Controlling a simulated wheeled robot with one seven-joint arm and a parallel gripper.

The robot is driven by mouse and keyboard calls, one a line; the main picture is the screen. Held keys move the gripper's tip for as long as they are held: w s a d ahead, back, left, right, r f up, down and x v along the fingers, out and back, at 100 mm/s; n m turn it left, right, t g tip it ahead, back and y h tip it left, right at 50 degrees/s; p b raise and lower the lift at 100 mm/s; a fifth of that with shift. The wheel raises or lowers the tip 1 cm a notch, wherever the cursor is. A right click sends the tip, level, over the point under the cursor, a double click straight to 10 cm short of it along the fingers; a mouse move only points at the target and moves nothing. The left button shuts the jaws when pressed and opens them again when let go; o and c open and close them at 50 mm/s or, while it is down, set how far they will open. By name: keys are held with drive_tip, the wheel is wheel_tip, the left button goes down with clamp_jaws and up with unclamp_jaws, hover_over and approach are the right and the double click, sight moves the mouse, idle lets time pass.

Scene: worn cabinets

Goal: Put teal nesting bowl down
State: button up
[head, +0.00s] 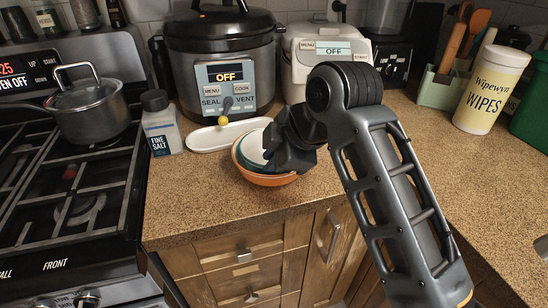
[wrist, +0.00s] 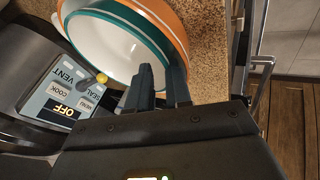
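The teal nesting bowl (head: 244,151), white inside with a teal band, sits within an orange bowl (head: 266,180) on the counter's front part; I cannot tell whether it rests fully on it. In the wrist view the teal bowl (wrist: 112,45) lies inside the orange bowl's rim (wrist: 170,25). My gripper (head: 283,160) is at the right side of the bowls. In the wrist view its two fingers (wrist: 162,82) straddle the teal bowl's wall with only a narrow gap, and appear shut on it. The contact itself is partly hidden.
A white oblong dish (head: 222,137) lies just behind the bowls, before the pressure cooker (head: 222,75). A salt container (head: 161,125) and the stove (head: 70,190) are to the left. The counter (head: 210,205) is clear in front, down to its edge above wooden drawers.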

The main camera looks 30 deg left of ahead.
drive_tip(key=shift+r, duration=0.1)
drive_tip(key=shift+r, duration=0.4)
drive_tip(key=v, duration=1.2)
drive_tip(key=shift+r, duration=0.1)
